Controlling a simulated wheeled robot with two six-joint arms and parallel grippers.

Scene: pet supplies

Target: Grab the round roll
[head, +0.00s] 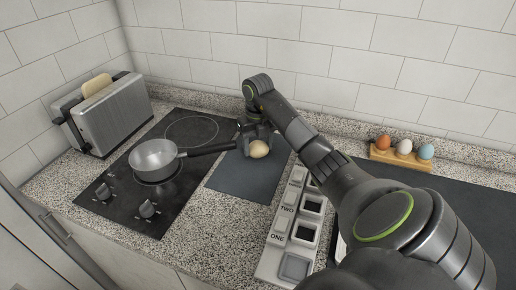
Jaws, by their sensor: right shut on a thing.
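The round roll (259,149) is a small tan, rounded bread on the dark grey mat (245,185) behind the middle of the counter. My right gripper (257,138) reaches down from above and behind and is shut on the roll. The gripper's fingers hide the roll's upper part. I cannot tell whether the roll still touches the mat. My left gripper is not in view.
A pan (152,155) stands on the black cooktop (122,208), its handle extending close to my right gripper. A toaster (112,115) with bread is at left. A labelled white tray (270,262) lies in front. An egg holder (402,160) with three eggs stands at right.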

